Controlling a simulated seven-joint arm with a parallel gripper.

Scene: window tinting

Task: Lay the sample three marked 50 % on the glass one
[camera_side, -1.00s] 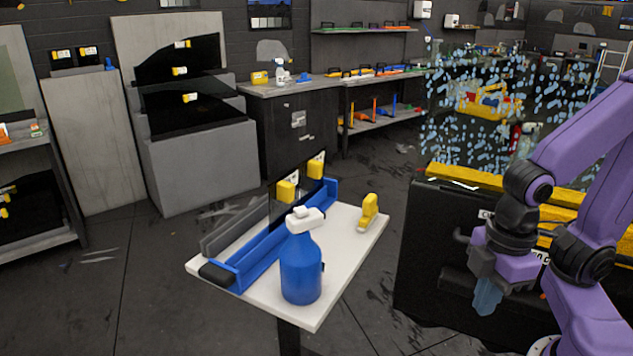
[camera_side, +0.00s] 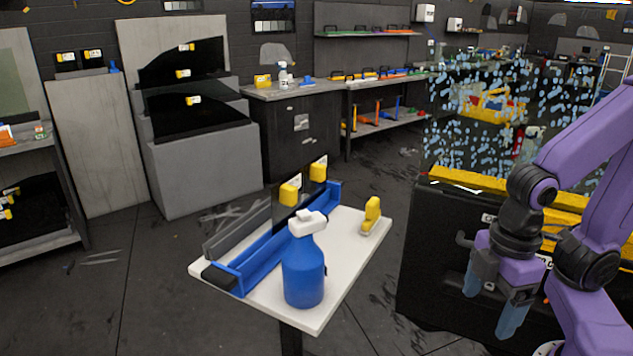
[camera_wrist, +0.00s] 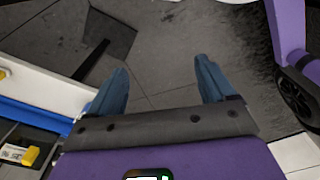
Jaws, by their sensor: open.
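Two dark film samples stand in a blue rack (camera_side: 262,252) on a white table. The nearer sample (camera_side: 280,212) and the farther sample (camera_side: 309,188) each carry a yellow tab with a white label; I cannot read which is marked 50 %. One tab (camera_wrist: 32,156) shows at the lower left of the wrist view, its print too small to read. The glass (camera_side: 470,125), covered in water drops, stands upright above a black door panel at the right. My gripper (camera_side: 492,300) is open and empty, fingers down, in front of the panel and right of the table. Floor shows between its fingers (camera_wrist: 162,68).
A blue spray bottle (camera_side: 304,275) with a white head stands at the table's front. A yellow tool (camera_side: 371,214) is at its right edge. A yellow strip (camera_side: 467,180) runs along the panel's top. Floor is clear between table and panel.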

